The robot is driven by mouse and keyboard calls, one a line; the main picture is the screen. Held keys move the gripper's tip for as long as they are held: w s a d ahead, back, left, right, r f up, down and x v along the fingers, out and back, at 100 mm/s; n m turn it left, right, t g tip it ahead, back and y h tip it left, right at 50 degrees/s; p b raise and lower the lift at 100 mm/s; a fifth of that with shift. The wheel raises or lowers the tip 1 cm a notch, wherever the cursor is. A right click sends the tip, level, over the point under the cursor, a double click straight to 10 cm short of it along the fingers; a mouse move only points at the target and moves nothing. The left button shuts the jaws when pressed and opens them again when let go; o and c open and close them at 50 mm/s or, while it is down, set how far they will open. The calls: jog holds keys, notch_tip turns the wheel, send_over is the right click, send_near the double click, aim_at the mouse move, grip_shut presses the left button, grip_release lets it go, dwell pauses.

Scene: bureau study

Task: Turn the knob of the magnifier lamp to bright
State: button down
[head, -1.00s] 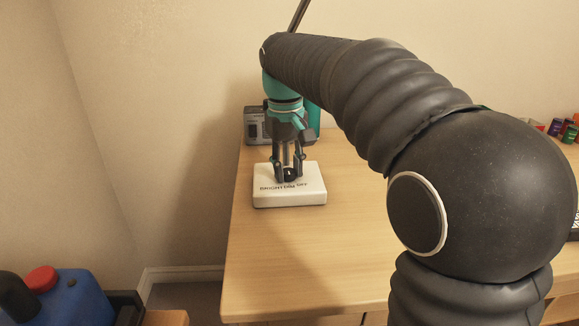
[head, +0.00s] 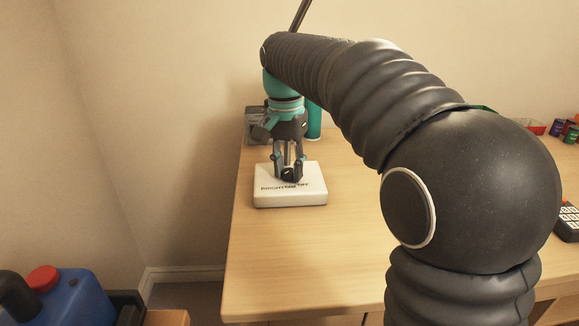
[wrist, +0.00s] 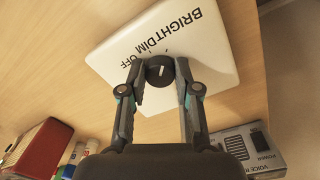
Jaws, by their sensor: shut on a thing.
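The magnifier lamp's white base (head: 312,194) lies on the desk near its left edge, and it also shows in the wrist view (wrist: 215,65). Its lettering reads BRIGHT, DIM and OFF. The round black knob (wrist: 159,74) sits on the base beside the lettering. Its white mark points up the picture, roughly toward DIM; the exact setting is hard to tell. My gripper (head: 287,174) points down over the base. Its two fingers are shut on the knob, one on each side. The lamp's head is not in view.
A grey voice recorder (wrist: 255,150) stands behind the base. A teal cylinder (head: 314,122) is beside it. A dark keypad device (head: 567,222) and small colored containers (head: 571,134) are at the right. The desk's front left (head: 270,270) is clear. A blue jug (head: 70,300) is at lower left.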

jog(key=shift+m, duration=0.6)
jog(key=c, duration=0.8)
grip_release()
